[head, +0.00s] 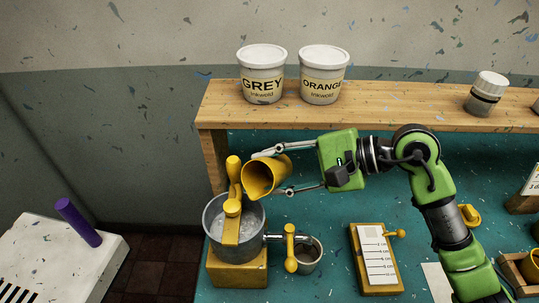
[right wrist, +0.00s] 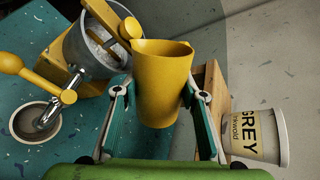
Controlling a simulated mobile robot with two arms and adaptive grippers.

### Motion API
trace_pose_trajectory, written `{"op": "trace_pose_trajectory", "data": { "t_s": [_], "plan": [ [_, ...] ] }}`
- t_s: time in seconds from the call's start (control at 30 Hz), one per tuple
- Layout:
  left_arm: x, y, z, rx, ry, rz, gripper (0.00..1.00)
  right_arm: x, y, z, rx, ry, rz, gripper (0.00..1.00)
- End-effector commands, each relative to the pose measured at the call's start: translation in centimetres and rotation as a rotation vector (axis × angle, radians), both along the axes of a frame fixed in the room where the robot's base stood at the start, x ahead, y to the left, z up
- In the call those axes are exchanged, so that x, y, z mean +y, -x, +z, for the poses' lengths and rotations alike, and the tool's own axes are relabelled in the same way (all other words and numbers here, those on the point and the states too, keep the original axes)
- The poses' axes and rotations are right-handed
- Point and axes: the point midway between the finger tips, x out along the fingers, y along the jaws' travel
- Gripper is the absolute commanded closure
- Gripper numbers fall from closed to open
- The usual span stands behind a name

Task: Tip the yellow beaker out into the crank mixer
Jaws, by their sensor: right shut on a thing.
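The yellow beaker (head: 266,175) is held tilted in my right gripper (head: 273,172), its mouth facing left and down in the head view. The gripper's fingers lie on either side of it. The right wrist view shows the beaker (right wrist: 162,85) between the two fingers. The crank mixer (head: 234,238) is a grey metal pot on a yellow base, with a yellow bar across its top and a yellow crank handle. Whitish contents show in the pot. The beaker is above the pot's right side. No stream from the beaker is visible. My left gripper is not in view.
A wooden shelf (head: 385,107) behind carries a GREY tub (head: 262,86), an ORANGE tub (head: 324,88) and a capped jar (head: 485,96). A small metal cup (head: 309,254) stands right of the mixer. A yellow-framed card (head: 376,257) lies farther right. A purple cylinder (head: 78,222) stands at left.

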Motion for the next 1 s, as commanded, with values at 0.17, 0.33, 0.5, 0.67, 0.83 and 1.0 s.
{"op": "trace_pose_trajectory", "data": {
  "t_s": [0.17, 0.33, 0.5, 0.67, 0.83, 1.0],
  "plan": [
    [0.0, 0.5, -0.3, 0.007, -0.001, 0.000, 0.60, -0.2, -0.3, -1.7, 0.139, -0.075, 0.000, 0.86],
    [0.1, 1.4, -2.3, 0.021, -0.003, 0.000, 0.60, -0.2, -0.3, -2.7, 0.260, -0.140, 0.000, 0.86],
    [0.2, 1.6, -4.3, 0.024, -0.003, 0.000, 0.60, -0.2, -0.3, -2.7, 0.425, -0.230, -0.001, 0.86],
    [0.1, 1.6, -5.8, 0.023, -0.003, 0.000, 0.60, -0.7, -1.4, -1.4, 0.645, -0.349, -0.001, 0.86],
    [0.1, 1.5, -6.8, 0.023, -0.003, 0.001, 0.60, -1.3, -2.5, -0.3, 0.825, -0.447, -0.001, 0.86],
    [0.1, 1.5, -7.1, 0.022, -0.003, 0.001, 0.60, -1.6, -3.0, 0.4, 0.914, -0.493, 0.001, 0.86]
  ]
}}
